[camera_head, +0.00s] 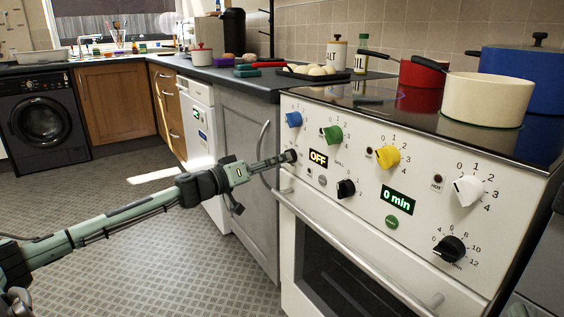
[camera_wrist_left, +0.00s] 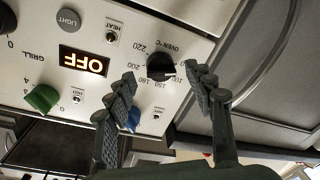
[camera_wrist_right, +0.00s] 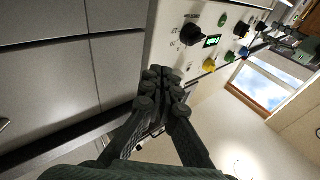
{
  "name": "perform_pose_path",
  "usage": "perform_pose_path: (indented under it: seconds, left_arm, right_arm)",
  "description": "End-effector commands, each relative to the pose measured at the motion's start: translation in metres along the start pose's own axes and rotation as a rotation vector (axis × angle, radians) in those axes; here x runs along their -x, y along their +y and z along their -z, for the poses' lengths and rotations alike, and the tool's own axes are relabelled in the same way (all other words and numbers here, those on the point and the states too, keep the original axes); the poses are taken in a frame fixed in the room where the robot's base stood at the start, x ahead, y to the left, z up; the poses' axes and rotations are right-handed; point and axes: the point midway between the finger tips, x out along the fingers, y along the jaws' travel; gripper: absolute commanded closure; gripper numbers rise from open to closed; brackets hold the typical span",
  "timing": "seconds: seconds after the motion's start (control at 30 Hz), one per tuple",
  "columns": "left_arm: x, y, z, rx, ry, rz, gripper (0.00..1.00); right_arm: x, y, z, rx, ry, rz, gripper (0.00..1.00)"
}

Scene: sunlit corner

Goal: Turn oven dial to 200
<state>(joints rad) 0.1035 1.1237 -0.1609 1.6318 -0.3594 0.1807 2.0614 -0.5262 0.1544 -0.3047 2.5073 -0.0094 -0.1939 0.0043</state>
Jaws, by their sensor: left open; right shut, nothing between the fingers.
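The oven dial (camera_wrist_left: 160,66) is a black knob on the white oven panel (camera_wrist_left: 110,20), with an "OVEN °C" scale around it in the left wrist view. My left gripper (camera_wrist_left: 163,76) is open, with one finger on each side of the dial. I cannot tell whether the fingers touch it. In the head view, my left gripper (camera_head: 276,161) reaches the panel's left part and largely covers this dial. A display (camera_head: 318,158) beside it reads "OFF". The dial's pointer setting is not clear. My right gripper (camera_wrist_right: 163,75) is shut and empty, low near the oven's front.
Green (camera_head: 333,134), yellow (camera_head: 387,156), blue (camera_head: 293,119) and white (camera_head: 467,190) knobs and another black knob (camera_head: 346,188) share the panel. The oven door handle (camera_head: 350,246) runs below. Pots stand on the hob, including a cream pot (camera_head: 487,100). Open floor (camera_head: 190,260) lies left.

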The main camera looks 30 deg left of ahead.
Motion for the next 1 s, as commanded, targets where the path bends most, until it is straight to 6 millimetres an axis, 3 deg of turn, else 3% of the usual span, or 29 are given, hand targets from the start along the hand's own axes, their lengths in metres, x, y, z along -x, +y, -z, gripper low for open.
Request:
perform_pose_path:
  seconds: [0.2,0.6,1.0]
  left_arm:
    - [-0.018,0.000,0.001,-0.001,0.001,-0.001,0.47]
    - [-0.022,0.000,-0.001,0.001,-0.001,0.000,0.47]
    - [-0.022,0.000,-0.001,0.000,-0.001,-0.001,0.95]
  right_arm:
    - [0.000,0.001,-0.002,0.002,-0.010,-0.002,1.00]
    - [0.000,0.001,-0.002,0.002,-0.013,-0.002,1.00]
    - [0.000,0.001,-0.003,0.003,-0.014,-0.002,1.00]
